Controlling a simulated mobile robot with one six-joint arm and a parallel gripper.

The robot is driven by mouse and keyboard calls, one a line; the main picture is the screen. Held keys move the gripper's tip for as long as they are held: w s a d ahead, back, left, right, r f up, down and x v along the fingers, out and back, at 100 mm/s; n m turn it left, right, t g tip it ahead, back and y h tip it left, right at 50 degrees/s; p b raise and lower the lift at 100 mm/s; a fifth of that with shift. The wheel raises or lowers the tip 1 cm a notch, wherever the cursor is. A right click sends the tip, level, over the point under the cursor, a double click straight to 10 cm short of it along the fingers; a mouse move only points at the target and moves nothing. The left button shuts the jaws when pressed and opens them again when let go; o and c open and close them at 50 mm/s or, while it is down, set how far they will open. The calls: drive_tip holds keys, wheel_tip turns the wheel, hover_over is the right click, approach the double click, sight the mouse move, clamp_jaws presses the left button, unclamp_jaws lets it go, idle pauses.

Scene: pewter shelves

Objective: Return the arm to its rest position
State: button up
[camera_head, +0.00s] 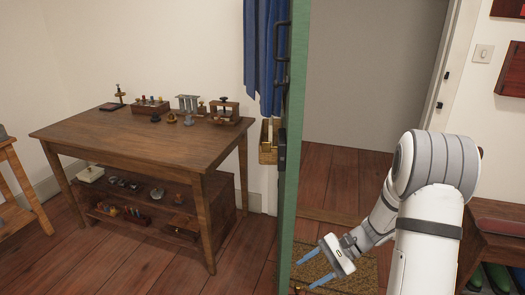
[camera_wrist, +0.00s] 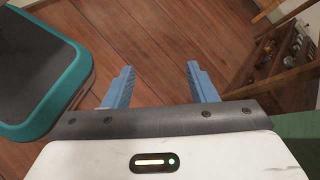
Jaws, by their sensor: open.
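My gripper (camera_head: 318,268) is at the lower right of the head view, at the end of my white arm, low over a brown mat and pointing left. In the wrist view its two blue fingers (camera_wrist: 160,85) stand apart with bare wooden floor between and beyond them. It is open and empty. My arm hangs bent downward from its grey-banded joint, to the right of a green door edge.
The green door edge (camera_head: 293,150) stands upright just left of my gripper. A brown mat (camera_head: 360,270) lies below it. A wooden workbench (camera_head: 150,145) with small tools stands at left. A dark bench (camera_head: 497,225) with boots is at right. Wooden floor (camera_head: 345,185) is clear behind.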

drive_tip(key=s+r+n+t+h+p, duration=0.1)
drive_tip(key=s+r+n+h+p, duration=0.2)
drive_tip(key=r, duration=0.7)
drive_tip(key=s+d+r+n+t+h+p, duration=0.1)
drive_tip(key=s+r+n+t+h+p, duration=0.1)
drive_tip(key=s+r+p, duration=0.5)
drive_tip(key=s+r+n+t+h+p, duration=0.1)
drive_tip(key=s+r+n+h+p, duration=0.3)
drive_tip(key=r, duration=1.1)
drive_tip(key=shift+s+d+r+n+t+h+p, duration=0.15)
drive_tip(key=shift+s+d+n+t+h+p, duration=0.25)
drive_tip(key=shift+s+h, duration=0.55)
